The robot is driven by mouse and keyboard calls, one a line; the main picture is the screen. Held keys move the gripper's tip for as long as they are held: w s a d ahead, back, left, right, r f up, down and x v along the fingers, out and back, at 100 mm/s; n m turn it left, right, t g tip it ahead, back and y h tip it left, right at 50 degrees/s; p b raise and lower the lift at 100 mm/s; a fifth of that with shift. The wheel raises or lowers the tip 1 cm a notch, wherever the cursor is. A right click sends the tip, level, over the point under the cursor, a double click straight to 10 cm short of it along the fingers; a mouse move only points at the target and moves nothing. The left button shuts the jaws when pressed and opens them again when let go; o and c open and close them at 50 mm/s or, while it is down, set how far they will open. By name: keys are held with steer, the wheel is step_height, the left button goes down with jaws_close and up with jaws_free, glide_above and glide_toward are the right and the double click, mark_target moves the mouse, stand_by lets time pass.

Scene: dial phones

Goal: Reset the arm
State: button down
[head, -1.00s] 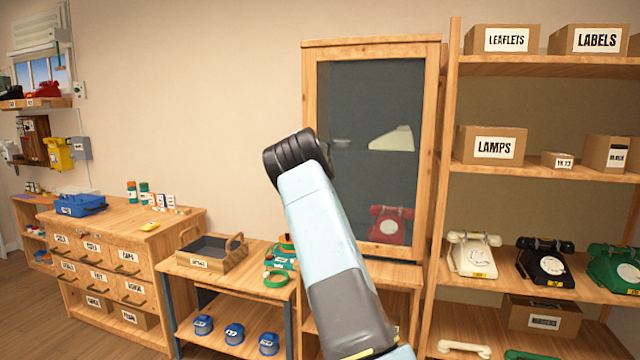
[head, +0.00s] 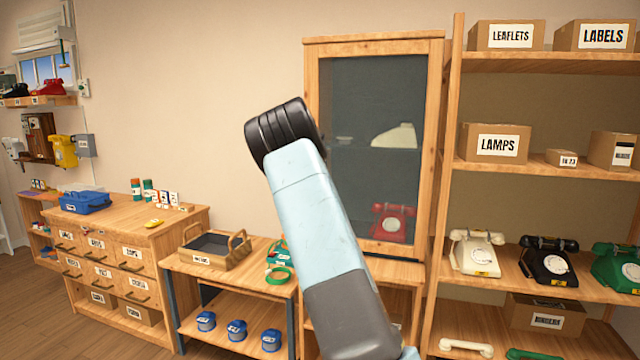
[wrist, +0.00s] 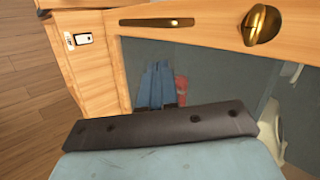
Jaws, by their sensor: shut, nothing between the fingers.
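My arm rises through the middle of the head view, a light blue link (head: 310,210) ending in a black ribbed joint (head: 283,133). It stands in front of the lower left of the glass-fronted cabinet (head: 374,41). My gripper does not show in the head view. In the wrist view my gripper (wrist: 157,82) shows as narrow blue fingers close together, beyond a dark bar and a light blue housing. The fingers are shut with nothing between them. They point at the cabinet's dark glass; I cannot tell the distance.
The cabinet door looks closed, with a red phone (head: 392,222) behind the glass. A wooden tray (head: 212,250) stands on a low bench at left. Open shelves at right hold a cream phone (head: 476,253), a black phone (head: 547,262) and boxes. A brass knob (wrist: 262,24) shows in the wrist view.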

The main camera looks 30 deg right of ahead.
steer(key=s+a+r+n+y, duration=0.2)
steer(key=s+a+r+n, duration=0.3)
steer(key=s, duration=0.7)
steer(key=s+a+r+n+g+y, duration=0.15)
steer(key=s+a+n, duration=0.4)
steer(key=s, duration=0.75)
steer(key=s+a+r+n+y, duration=0.25)
steer(key=s+a, duration=0.55)
steer(key=s, duration=0.4)
steer(key=s+a+f+n, duration=0.2)
steer(key=s+a+n, duration=0.1)
steer(key=s, duration=0.5)
steer(key=s+a+f+n, duration=0.3)
steer(key=s+n, duration=0.1)
steer(key=s, duration=0.4)
steer(key=s+a+f+n+h, duration=0.1)
steer(key=s+n, duration=0.3)
steer(key=s, duration=0.4)
steer(key=shift+s+a+f+g, duration=0.25)
steer(key=shift+a+f+g, duration=0.1)
steer(key=shift+a+f, duration=0.5)
steer(key=shift+r, duration=0.1)
